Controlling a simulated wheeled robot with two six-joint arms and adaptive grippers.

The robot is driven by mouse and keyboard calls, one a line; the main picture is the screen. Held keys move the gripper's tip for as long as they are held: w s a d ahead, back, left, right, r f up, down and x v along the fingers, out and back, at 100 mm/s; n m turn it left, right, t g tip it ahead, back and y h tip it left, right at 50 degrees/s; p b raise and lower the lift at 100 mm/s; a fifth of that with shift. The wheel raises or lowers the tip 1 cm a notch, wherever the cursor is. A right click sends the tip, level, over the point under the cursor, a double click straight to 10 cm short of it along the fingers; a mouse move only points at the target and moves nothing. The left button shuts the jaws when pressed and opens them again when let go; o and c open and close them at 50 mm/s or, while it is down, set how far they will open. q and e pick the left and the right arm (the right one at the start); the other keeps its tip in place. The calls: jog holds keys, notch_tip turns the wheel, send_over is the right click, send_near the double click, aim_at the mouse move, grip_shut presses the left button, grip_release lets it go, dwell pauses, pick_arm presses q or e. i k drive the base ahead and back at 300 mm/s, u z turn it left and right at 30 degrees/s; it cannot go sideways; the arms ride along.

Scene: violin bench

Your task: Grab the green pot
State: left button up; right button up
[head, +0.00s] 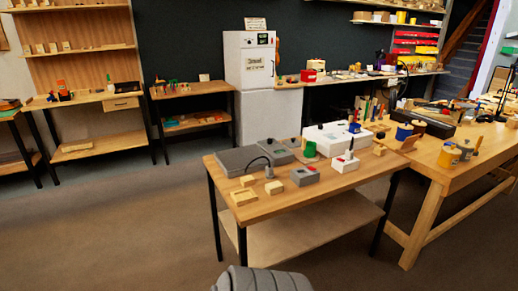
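A small green pot (310,150) stands on the near wooden table (262,207), around the middle of its top. It is small in the picture, so its details are hard to make out. A small red part shows close by on its left, and I cannot tell whether it belongs to the pot. Neither of my grippers is in view.
Around the pot are grey boxes (243,160), a white case (333,138), a red-and-grey block (305,176) and several wooden blocks. A longer wooden bench (440,205) adjoins on the right. The floor (120,235) at the left and front is clear.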

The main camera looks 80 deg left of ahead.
aim_at(309, 148)
jog(key=u, duration=1.85)
